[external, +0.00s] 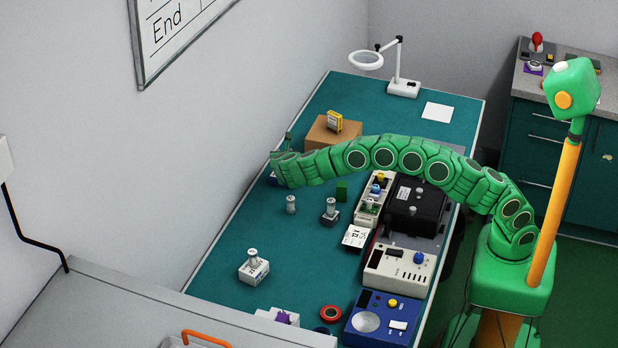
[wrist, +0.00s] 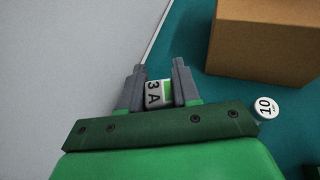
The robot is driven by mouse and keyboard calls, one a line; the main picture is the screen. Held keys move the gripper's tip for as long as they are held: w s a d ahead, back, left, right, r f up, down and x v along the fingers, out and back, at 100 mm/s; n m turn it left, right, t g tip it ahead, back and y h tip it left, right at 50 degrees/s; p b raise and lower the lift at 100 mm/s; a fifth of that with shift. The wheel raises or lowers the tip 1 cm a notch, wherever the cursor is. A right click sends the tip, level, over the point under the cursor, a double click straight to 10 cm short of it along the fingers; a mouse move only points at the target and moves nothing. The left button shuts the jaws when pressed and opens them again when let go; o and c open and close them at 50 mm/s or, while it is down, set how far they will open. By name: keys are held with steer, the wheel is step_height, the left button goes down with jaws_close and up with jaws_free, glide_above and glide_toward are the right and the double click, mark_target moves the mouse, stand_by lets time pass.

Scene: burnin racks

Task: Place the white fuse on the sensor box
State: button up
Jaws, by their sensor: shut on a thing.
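My gripper (wrist: 157,82) is shut on a small white block marked "3 A" with a green patch (wrist: 159,94), which looks like the white fuse. Its two grey fingers stand on either side of it. I cannot tell for certain which thing is the sensor box. A small white box (external: 355,238) lies mid-table, and another white box (external: 254,271) with a metal cylinder on it stands at the front left.
The cardboard box (external: 318,137) bears a yellow item (external: 334,121); the box also shows in the wrist view (wrist: 265,45). A round top marked "10" (wrist: 265,107) is right of my gripper. Metal cylinders (external: 291,204) and instruments (external: 398,271) stand nearer. The left middle of the table (external: 240,235) is clear.

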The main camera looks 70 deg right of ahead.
steer(key=shift+w+f, duration=0.15)
steer(key=shift+f, duration=0.1)
steer(key=shift+w+f, duration=0.1)
steer(key=shift+f, duration=1.45)
steer(key=shift+f, duration=0.15)
steer(key=o, duration=1)
steer(key=shift+o, duration=0.2)
